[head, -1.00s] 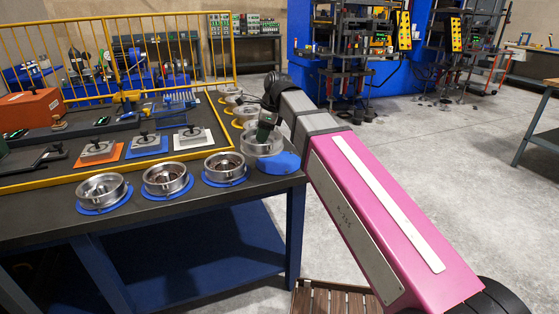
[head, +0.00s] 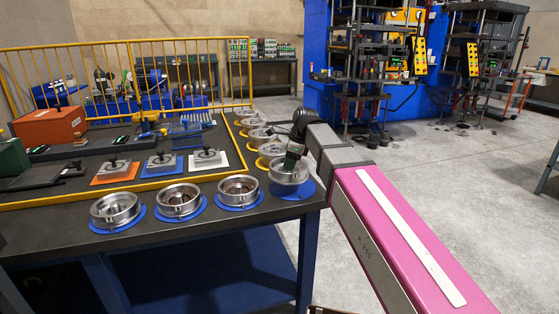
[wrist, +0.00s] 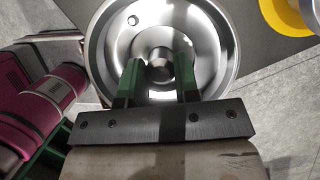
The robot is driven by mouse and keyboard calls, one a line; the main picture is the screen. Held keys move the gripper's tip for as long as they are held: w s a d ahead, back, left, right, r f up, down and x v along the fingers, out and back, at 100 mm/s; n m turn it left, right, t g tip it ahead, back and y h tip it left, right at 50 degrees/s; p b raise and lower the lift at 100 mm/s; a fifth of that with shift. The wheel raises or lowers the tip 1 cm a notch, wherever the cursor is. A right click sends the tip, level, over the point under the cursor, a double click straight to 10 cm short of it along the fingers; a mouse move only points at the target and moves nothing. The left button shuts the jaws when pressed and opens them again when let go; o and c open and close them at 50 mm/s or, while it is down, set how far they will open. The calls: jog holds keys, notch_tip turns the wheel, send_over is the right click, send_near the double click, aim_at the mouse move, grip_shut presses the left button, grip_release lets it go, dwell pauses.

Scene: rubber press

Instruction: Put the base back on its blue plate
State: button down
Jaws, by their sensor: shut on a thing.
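A silver, round metal base (head: 289,172) is at the right corner of the table, over a blue round plate (head: 304,191). The plate shows mostly at the base's front and right. The head view does not clearly show whether base and plate touch. My gripper (head: 290,164) reaches down into the base from above. In the wrist view the base (wrist: 212,40) fills the upper middle, and my green fingers (wrist: 158,78) are shut on its central hub. The plate is hidden in that view.
Several similar bases on blue plates, such as the nearest one (head: 238,188), line the front edge. Bases on yellow plates (head: 271,163) stand behind. A yellow fence (head: 150,75) closes the back. Weights on coloured tiles (head: 163,163) lie to the left.

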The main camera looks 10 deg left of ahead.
aim_at(294, 171)
jog(key=shift+w+d+f, duration=0.65)
jog(key=shift+w, duration=0.15)
jog(key=shift+f, duration=1.9)
jog(key=shift+f, duration=0.15)
jog(key=c, duration=0.8)
grip_release()
jog(key=shift+c, duration=0.2)
jog(key=v, duration=1.2)
jog(key=shift+s, duration=0.15)
